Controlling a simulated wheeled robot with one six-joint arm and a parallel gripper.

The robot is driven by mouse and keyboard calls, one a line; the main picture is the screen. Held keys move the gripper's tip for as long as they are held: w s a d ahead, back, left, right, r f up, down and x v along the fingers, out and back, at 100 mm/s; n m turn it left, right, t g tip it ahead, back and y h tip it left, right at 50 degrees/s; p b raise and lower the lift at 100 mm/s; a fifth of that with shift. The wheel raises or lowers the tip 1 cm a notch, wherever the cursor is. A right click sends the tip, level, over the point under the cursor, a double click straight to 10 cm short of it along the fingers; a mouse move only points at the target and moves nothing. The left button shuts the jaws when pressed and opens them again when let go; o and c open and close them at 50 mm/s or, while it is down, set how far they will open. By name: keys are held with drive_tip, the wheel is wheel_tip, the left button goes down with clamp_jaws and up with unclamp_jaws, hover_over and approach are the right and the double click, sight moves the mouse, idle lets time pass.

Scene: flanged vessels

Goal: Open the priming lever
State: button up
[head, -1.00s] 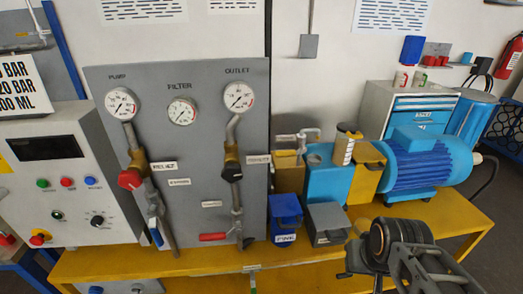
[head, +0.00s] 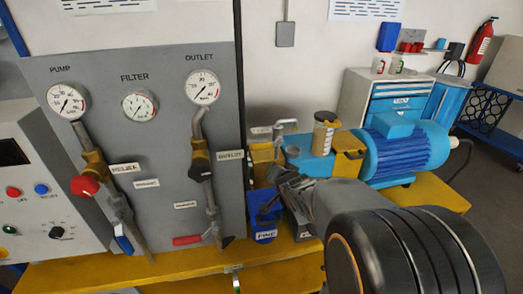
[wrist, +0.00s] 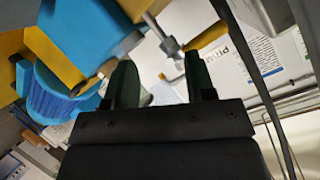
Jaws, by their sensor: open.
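A grey metal lever or tap (head: 287,125) stands above the yellow block left of the blue pump body; a grey rod with a crosspiece (wrist: 166,42), perhaps the same part, lies just beyond my fingertips in the wrist view. My gripper (wrist: 158,62) is open, with nothing seen held. In the head view my gripper (head: 272,190) is over the bench by the blue bin, its fingers partly hidden.
My arm covers the right part of the bench.

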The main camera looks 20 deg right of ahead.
sight(263, 147)
drive_tip(key=w+m+t+y, duration=0.2)
drive_tip(key=w, duration=0.2)
drive_tip(key=w+r+m+t+y, duration=0.1)
drive_tip(key=w+t+y, duration=0.1)
drive_tip(key=w, duration=0.3)
drive_tip(key=w+m+t+y, duration=0.2)
drive_tip(key=w+t, duration=0.1)
drive_tip(key=w, duration=0.1)
drive_tip(key=shift+w+d+r+m+y, duration=0.15)
drive_tip(key=shift+w+m+y, duration=0.15)
drive_tip(key=shift+y, duration=0.1)
drive_tip(key=shift+c, duration=0.3)
clamp_jaws()
idle(0.4)
